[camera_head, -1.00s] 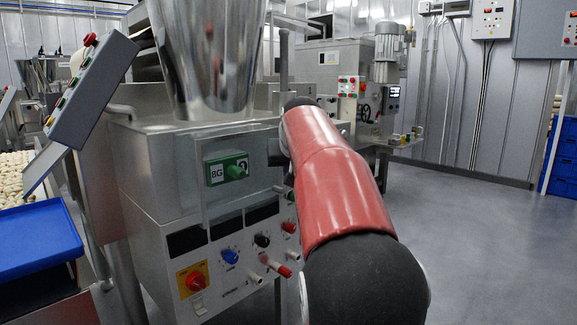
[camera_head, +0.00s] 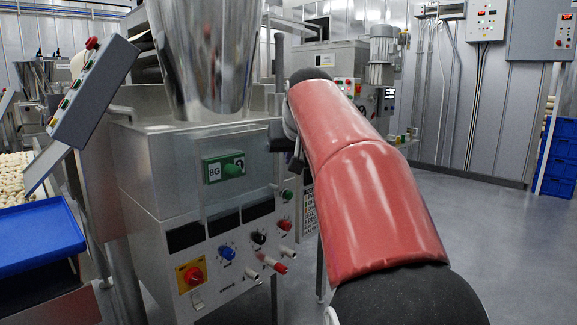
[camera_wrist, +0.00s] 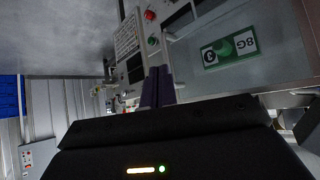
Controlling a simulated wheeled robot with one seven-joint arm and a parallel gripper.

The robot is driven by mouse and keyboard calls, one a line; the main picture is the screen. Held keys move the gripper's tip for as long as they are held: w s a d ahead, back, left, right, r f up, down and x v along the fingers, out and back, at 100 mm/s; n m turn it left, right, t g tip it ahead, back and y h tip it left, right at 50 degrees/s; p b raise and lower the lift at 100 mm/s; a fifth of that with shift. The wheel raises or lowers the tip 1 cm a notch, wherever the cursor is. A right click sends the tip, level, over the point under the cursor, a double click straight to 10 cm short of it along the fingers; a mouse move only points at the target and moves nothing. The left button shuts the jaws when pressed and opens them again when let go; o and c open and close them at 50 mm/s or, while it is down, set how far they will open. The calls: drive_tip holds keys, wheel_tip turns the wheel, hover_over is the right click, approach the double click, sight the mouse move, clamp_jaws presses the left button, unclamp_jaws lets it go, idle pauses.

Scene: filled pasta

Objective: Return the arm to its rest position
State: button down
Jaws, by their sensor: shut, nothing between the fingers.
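My arm's red link (camera_head: 365,190) reaches up and away in the head view, in front of the right side of the steel machine. My gripper (camera_wrist: 157,87) shows in the wrist view as two dark fingers side by side, shut with nothing between them. In the head view only dark parts near the wrist show beside the machine's clear guard, and the fingertips cannot be made out clearly. The wrist view is turned sideways and shows the guard with its green label (camera_wrist: 229,49) beyond the fingers.
The machine's control panel (camera_head: 213,262) with knobs stands close left of my arm. A steel hopper (camera_head: 208,60) rises above it. A blue tray (camera_head: 38,238) is at far left. Open grey floor (camera_head: 480,225) lies right, with blue crates (camera_head: 560,150) at the edge.

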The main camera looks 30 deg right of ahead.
drive_tip(key=shift+v, duration=1.15)
drive_tip(key=s+a+f+n+g+y, duration=0.1)
drive_tip(key=s+a+f, duration=0.4)
drive_tip(key=s+f, duration=0.4)
drive_tip(key=s+a+f+n+g, duration=0.1)
drive_tip(key=s+a+f, duration=0.4)
drive_tip(key=s+f, duration=0.3)
drive_tip(key=s+a+f+n+g+y, duration=0.1)
drive_tip(key=s+a+f, duration=0.4)
drive_tip(key=s+f, duration=0.4)
wheel_tip(320, 180, down, 3)
drive_tip(key=shift+s+a+f+g+y, duration=0.1)
drive_tip(key=shift+s+a+g+y, duration=0.15)
drive_tip(key=shift+s+g+y, duration=0.1)
